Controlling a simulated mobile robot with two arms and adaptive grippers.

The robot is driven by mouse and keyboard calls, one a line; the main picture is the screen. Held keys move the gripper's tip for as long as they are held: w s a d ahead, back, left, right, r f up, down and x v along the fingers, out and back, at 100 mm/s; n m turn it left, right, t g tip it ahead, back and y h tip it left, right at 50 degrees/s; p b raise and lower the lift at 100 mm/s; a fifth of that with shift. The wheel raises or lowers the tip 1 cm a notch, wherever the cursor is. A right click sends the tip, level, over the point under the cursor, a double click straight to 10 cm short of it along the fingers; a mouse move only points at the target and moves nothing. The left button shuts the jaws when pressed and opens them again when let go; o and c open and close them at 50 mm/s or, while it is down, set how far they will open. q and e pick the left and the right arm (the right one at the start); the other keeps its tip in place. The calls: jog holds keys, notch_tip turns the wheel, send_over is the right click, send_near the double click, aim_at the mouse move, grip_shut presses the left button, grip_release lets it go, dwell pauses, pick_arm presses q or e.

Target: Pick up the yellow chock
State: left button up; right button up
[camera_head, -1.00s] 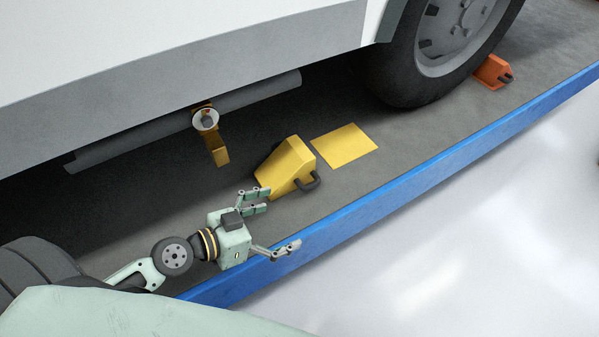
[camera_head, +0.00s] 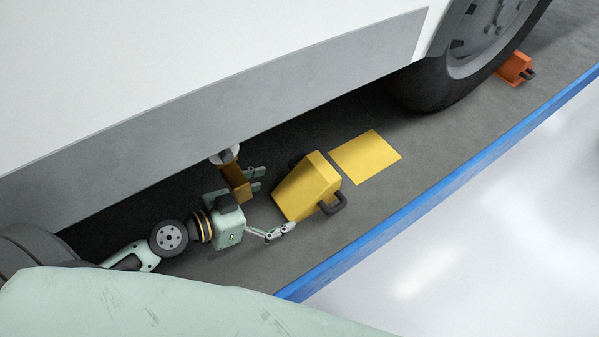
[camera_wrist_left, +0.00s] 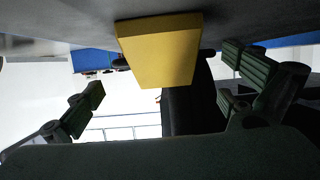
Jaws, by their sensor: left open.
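The yellow chock (camera_head: 308,187) is a wedge with a dark handle on its right side. It sits on the dark grey deck, left of a flat yellow square (camera_head: 365,157). My left gripper (camera_head: 272,204) is open and empty, just left of the chock, with its fingers pointing toward it. In the left wrist view the chock (camera_wrist_left: 160,50) is ahead, between and beyond the open fingers of my left gripper (camera_wrist_left: 170,92). No contact with it shows. My right gripper is not in view.
The vehicle's white and grey side (camera_head: 220,105) overhangs the deck. A brownish bracket (camera_head: 236,182) hangs right behind my left gripper. A tyre (camera_head: 440,85) and an orange chock (camera_head: 514,68) are farther right. A blue edge (camera_head: 440,200) borders the deck.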

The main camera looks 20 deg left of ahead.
aim_at(294, 193)
pick_arm(q)
jog(key=shift+w+d, duration=0.1)
jog(key=shift+w, duration=0.2)
jog(key=shift+w+d+p, duration=0.25)
jog(key=shift+d+p, duration=0.05)
jog(key=shift+p, duration=0.05)
jog(key=shift+p+x, duration=0.35)
jog(key=shift+x, duration=0.75)
jog(key=x, duration=0.1)
jog(key=p+x, duration=0.1)
jog(key=x, duration=0.1)
jog(key=shift+w+a+f, duration=0.15)
jog(key=shift+w+f, duration=0.05)
jog(key=shift+f, duration=0.1)
jog(key=shift+w+d+f, duration=0.15)
jog(key=shift+w+d, duration=0.1)
jog(key=shift+f, duration=0.1)
jog(key=c, duration=1.8)
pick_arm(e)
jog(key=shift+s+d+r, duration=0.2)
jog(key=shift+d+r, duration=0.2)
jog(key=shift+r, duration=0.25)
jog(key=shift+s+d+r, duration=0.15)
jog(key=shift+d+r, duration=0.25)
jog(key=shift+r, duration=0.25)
